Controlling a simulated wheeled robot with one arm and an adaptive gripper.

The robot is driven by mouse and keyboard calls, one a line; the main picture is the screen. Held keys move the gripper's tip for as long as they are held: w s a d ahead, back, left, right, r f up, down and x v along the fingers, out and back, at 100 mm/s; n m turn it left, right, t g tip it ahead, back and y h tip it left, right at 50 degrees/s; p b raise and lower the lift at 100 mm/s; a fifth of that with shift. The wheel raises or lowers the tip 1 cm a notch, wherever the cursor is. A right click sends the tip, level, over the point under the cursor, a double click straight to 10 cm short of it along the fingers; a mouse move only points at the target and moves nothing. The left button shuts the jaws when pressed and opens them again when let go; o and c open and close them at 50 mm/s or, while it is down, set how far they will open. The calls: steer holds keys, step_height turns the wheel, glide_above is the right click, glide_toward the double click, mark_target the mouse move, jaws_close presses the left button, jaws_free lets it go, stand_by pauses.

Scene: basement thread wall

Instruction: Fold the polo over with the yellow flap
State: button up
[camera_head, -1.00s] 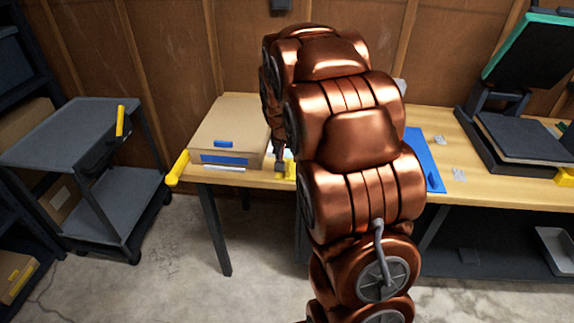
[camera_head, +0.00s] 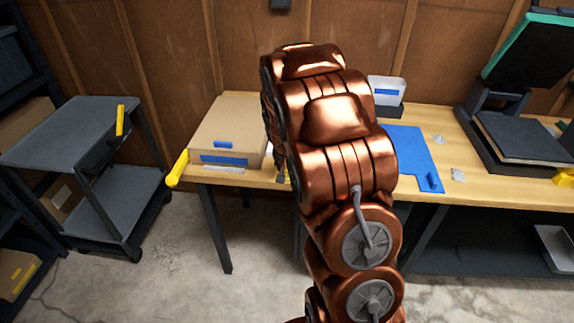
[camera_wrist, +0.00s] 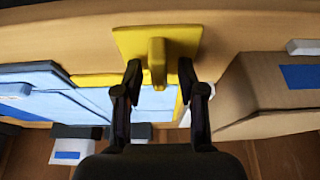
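In the wrist view the yellow flap (camera_wrist: 128,42) lies at the top centre, with a raised yellow handle (camera_wrist: 157,62) pointing toward me. My gripper (camera_wrist: 160,68) is open, one dark finger on each side of the handle, with gaps showing. Light blue cloth, seemingly the polo (camera_wrist: 155,102), shows below the handle between the fingers, bordered by yellow strips. A blue panel (camera_head: 405,150) with a blue handle (camera_head: 433,181) lies on the table right of my arm in the head view. My arm hides most of the polo and flap there.
A cardboard box (camera_head: 228,125) with blue labels stands left of my arm, close to the gripper; it also shows in the wrist view (camera_wrist: 270,95). A whitish bin (camera_head: 386,90) stands behind the blue panel. A black press (camera_head: 525,135) stands on the right of the wooden table (camera_head: 465,150).

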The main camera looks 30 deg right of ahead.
steer(key=shift+a, duration=0.1)
jaws_close()
steer(key=shift+r, duration=0.15)
stand_by(0.4)
